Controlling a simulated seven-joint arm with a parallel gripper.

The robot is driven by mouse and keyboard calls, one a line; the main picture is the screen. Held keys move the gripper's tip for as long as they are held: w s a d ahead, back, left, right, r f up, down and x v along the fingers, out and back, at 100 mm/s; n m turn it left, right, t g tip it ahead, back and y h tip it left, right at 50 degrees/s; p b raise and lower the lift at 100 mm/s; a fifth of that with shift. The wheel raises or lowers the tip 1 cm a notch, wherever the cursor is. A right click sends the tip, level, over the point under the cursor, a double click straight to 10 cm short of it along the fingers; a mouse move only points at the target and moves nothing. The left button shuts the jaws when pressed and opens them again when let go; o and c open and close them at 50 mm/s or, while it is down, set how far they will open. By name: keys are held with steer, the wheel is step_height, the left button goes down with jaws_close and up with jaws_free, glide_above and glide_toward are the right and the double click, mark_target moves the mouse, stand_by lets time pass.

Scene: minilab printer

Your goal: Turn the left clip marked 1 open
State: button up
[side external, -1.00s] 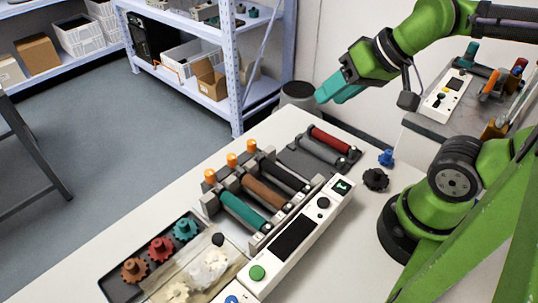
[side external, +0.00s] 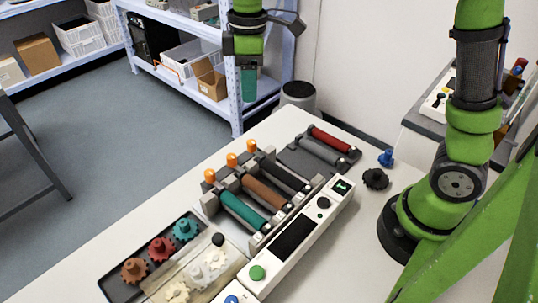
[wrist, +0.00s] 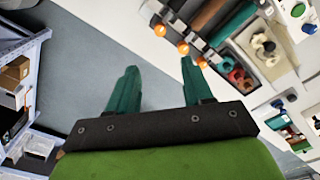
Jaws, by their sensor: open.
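Three orange-topped clips stand along the far-left side of the printer's roller frame: one by the teal roller (side external: 210,176), one by the brown roller (side external: 232,160), one by the black roller (side external: 252,146). The same clips show in the wrist view at the upper middle, the teal roller's clip (wrist: 202,62) being lowest. No number marks are readable on them. My gripper (side external: 249,98) hangs pointing down, above and behind the clips, apart from them. In the wrist view its teal fingers (wrist: 160,66) are spread, with nothing between them.
A white control panel (side external: 292,238) runs along the rollers' near side. A dark tray (side external: 118,287) of coloured gears lies at front left. A mat with spare red (side external: 331,138) and grey rollers lies at the back. A bin (side external: 298,94) and shelving (side external: 232,70) stand beyond the table.

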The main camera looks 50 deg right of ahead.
mark_target(251, 141)
step_height(251, 141, down, 15)
steer(key=n, duration=0.3)
steer(key=shift+f, duration=0.1)
stand_by(0.4)
jaws_close()
